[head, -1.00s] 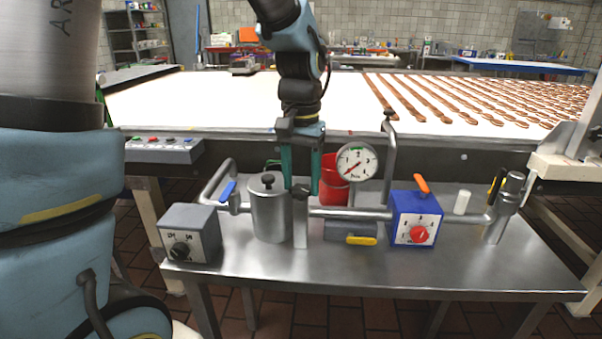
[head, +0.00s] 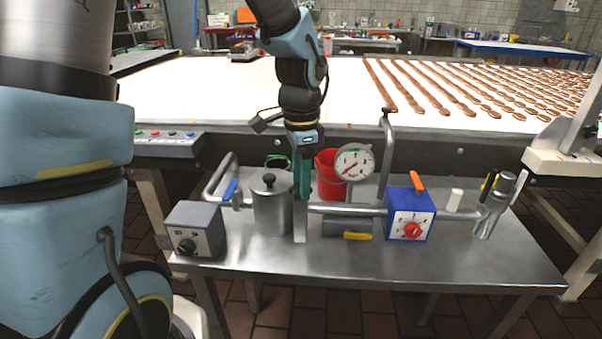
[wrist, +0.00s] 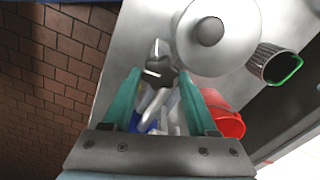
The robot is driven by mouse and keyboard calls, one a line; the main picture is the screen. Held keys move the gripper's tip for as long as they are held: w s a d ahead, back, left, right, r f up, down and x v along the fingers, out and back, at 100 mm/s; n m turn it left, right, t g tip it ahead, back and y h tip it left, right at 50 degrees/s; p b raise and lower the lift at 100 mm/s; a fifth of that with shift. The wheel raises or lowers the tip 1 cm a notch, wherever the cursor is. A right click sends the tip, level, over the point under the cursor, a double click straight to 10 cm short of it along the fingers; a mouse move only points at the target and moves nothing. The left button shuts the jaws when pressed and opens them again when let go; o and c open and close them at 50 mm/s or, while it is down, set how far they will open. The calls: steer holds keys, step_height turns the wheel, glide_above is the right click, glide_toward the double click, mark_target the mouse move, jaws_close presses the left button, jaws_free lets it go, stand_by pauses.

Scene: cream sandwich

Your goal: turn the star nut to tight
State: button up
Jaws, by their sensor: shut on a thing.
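The star nut (wrist: 160,67) is a small dark knob, seen from above between my fingertips in the wrist view. It tops an upright grey metal post (head: 300,222) on the steel table; in the head view my fingers hide it. My gripper (head: 304,193), with teal fingers, points straight down at the top of the post, one finger in front of the other. In the wrist view my gripper (wrist: 160,74) has a finger on each side of the nut and is shut on it. I cannot tell how tight the nut is.
A lidded metal pot (head: 270,208) stands close left of the post. A red bucket (head: 329,185) and a dial gauge (head: 354,163) are behind right. A blue box (head: 410,214) with a red knob is further right, a grey switch box (head: 195,230) at left. The table front is clear.

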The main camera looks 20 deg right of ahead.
steer(key=shift+m+p, duration=0.3)
steer(key=shift+m, duration=0.3)
steer(key=o, duration=1.4)
steer(key=shift+c, duration=0.2)
step_height(320, 180, up, 11)
steer(key=b, duration=0.1)
steer(key=shift+f, duration=0.1)
